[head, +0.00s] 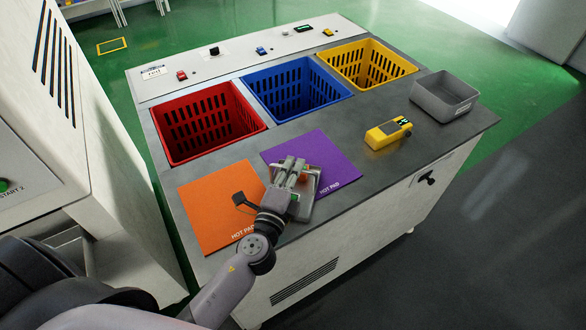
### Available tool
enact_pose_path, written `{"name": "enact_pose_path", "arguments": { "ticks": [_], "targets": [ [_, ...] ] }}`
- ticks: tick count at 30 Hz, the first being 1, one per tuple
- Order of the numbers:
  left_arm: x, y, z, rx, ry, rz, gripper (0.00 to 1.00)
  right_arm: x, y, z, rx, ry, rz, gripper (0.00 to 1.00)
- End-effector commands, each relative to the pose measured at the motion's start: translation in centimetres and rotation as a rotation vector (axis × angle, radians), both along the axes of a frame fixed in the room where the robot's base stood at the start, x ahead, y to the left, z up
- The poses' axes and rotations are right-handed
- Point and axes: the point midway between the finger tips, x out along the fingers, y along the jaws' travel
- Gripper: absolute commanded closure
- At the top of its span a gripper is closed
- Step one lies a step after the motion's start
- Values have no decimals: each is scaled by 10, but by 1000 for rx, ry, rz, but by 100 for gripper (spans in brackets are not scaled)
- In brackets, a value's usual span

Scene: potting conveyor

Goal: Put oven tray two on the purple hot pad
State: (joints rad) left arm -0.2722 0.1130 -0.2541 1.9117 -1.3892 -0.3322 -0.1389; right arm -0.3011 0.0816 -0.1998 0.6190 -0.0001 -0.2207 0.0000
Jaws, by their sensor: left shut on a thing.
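The purple hot pad (325,150) lies flat on the grey bench top, in the middle of the head view. My left gripper (291,172) is above the pad's lower left part and is shut on a small grey tray (314,191). The tray is mostly hidden by the gripper; its right side shows, with a bit of orange and green near it. The tray overlaps the purple pad's near left part in the picture. I cannot tell whether it touches the pad, and no number on it is readable. My right gripper is not in view.
An orange hot pad (214,203) lies left of the purple one. Red (172,160), blue (293,118) and yellow (366,84) bins are sunk in the bench behind. A yellow handheld device (385,136) and an open grey box (437,104) stand at the right. A white machine is at the left.

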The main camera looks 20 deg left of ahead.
Motion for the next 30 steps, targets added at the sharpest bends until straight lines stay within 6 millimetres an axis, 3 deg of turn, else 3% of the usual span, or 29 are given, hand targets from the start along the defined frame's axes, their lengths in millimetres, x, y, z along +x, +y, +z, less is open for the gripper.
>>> {"name": "enact_pose_path", "arguments": {
  "ticks": [2,3,12,24,30],
  "targets": [
    [0,0,-3,0,-3,0,100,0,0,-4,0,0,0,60],
    [0,0,-4,0,0,0,93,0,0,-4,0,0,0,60],
    [0,0,-3,0,0,0,73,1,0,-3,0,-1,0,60],
    [0,0,4,1,0,0,73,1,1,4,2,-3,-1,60],
    [-35,-2,-4,-1,4,0,73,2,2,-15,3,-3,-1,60]
  ]
}}
